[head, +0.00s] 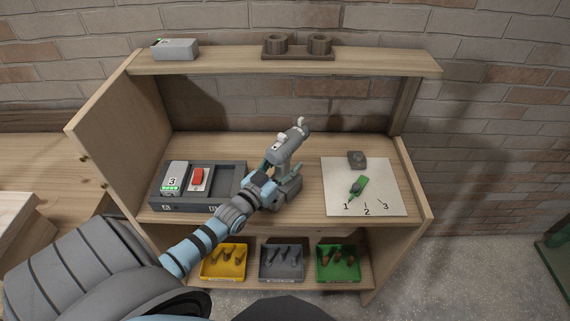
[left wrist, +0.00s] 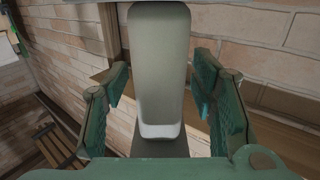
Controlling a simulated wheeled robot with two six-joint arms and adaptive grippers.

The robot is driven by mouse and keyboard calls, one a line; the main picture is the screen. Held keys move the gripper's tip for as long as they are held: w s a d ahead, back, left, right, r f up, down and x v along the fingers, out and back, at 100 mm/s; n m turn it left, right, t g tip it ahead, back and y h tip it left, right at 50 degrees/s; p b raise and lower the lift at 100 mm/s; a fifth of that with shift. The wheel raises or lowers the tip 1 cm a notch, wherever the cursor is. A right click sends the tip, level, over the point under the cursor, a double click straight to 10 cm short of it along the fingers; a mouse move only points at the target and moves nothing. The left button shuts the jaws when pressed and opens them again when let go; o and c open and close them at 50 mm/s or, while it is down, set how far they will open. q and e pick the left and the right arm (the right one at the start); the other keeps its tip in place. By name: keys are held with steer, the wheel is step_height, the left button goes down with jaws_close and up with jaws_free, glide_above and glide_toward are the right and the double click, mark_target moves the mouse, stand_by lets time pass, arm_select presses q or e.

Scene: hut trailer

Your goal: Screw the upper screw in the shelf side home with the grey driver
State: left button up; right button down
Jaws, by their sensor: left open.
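The grey driver (head: 287,147) stands tilted in a dark grey holder (head: 287,193) at the middle of the worktop. My left gripper (head: 267,174) is at the driver's near side, its fingers small and partly hidden in the head view. In the left wrist view the driver's pale grey body (left wrist: 160,70) stands between the two green fingers of my left gripper (left wrist: 160,95). The fingers are apart, with gaps on both sides of it. The shelf side (head: 120,150) is the upright wooden panel at the left. A small screw-like knob (head: 83,158) shows on its outer face. My right gripper is out of view.
A dark charger tray (head: 197,207) with a block marked 3 and a red switch sits left of the driver. A white numbered sheet (head: 387,205) with a green tool lies right. Yellow, grey and green bins (head: 318,276) stand below. A top shelf (head: 220,62) overhangs.

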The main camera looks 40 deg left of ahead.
arm_select(q)
steer(key=shift+w, duration=0.2)
steer(key=shift+s, duration=0.1)
jaws_close()
steer(key=shift+r, duration=0.15)
